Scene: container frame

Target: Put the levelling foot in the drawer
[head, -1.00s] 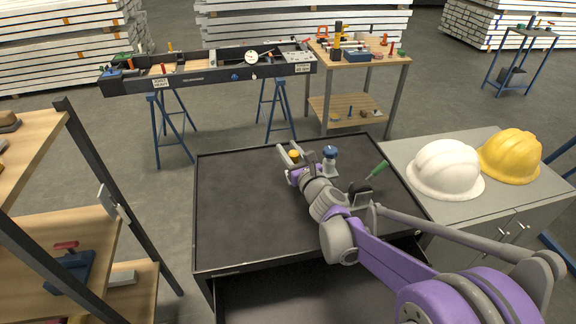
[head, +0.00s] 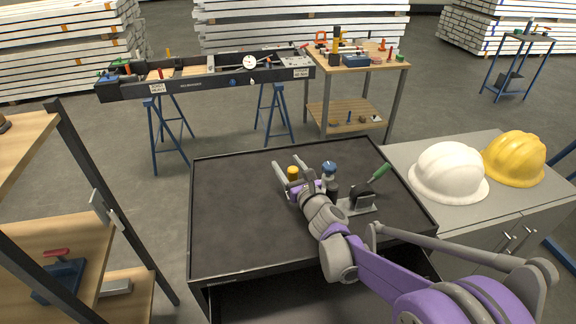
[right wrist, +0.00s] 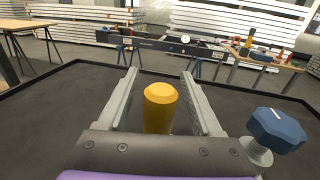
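My right gripper (head: 287,166) is open over the black-topped cabinet, with its fingers reaching toward the far side. A yellow post with a bevelled top (right wrist: 160,105) stands between the fingers in the right wrist view, with a gap visible on each side. It also shows in the head view (head: 293,174). A blue faceted knob on a pale stem (right wrist: 276,130) stands just right of the gripper, also in the head view (head: 329,167). I cannot tell for certain which of the two is the levelling foot. The open drawer (head: 310,303) is below the top's front edge. My left gripper is not in view.
A green-handled clamp (head: 380,172) stands on the black top (head: 235,215), right of my gripper, with a dark round piece near it. White (head: 448,170) and yellow (head: 515,158) helmets sit on the grey cabinet at right. The black top's left half is clear.

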